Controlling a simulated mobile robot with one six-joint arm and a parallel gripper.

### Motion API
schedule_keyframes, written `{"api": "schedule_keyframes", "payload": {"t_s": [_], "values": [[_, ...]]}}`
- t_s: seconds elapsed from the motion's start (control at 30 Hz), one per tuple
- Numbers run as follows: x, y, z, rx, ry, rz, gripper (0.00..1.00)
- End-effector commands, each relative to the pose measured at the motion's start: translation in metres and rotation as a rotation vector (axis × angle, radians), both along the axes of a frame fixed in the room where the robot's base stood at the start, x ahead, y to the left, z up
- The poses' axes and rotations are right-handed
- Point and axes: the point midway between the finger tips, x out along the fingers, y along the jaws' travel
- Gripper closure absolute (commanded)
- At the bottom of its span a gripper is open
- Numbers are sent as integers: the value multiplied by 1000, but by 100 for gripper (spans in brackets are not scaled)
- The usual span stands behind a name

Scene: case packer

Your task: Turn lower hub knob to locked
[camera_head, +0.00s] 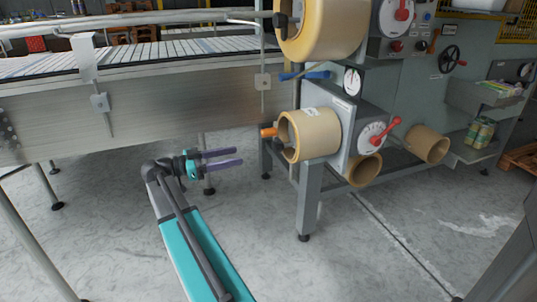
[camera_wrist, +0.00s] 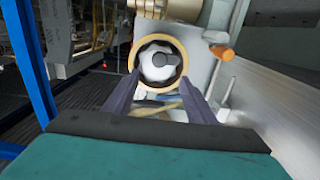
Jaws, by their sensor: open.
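The lower hub (camera_wrist: 148,70) shows face-on in the wrist view as a pale lobed disc inside a tan tape roll (camera_wrist: 178,46). A small dark hub knob (camera_wrist: 161,59) sits at its centre; which way it is turned is too small to tell. In the head view the lower roll (camera_head: 315,134) is seen from the side, and its hub face is mostly hidden. My gripper (camera_head: 238,157) is open and empty, to the left of the lower roll and apart from it. In the wrist view its two fingers (camera_wrist: 160,77) frame the hub's lower half.
An orange handle (camera_head: 268,132) sticks out beside the lower roll, also seen in the wrist view (camera_wrist: 222,52). A larger roll (camera_head: 325,28) and blue lever (camera_head: 305,75) are above. The conveyor (camera_head: 130,110) stands behind my arm. Floor around the arm is clear.

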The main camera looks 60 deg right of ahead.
Motion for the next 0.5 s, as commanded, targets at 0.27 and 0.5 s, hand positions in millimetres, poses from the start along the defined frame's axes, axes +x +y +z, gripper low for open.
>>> {"api": "schedule_keyframes", "payload": {"t_s": [0.27,0.5], "values": [[-1,-1,2,-7,-4,-3,49],[-4,-4,1,-6,-3,-3,49]]}}
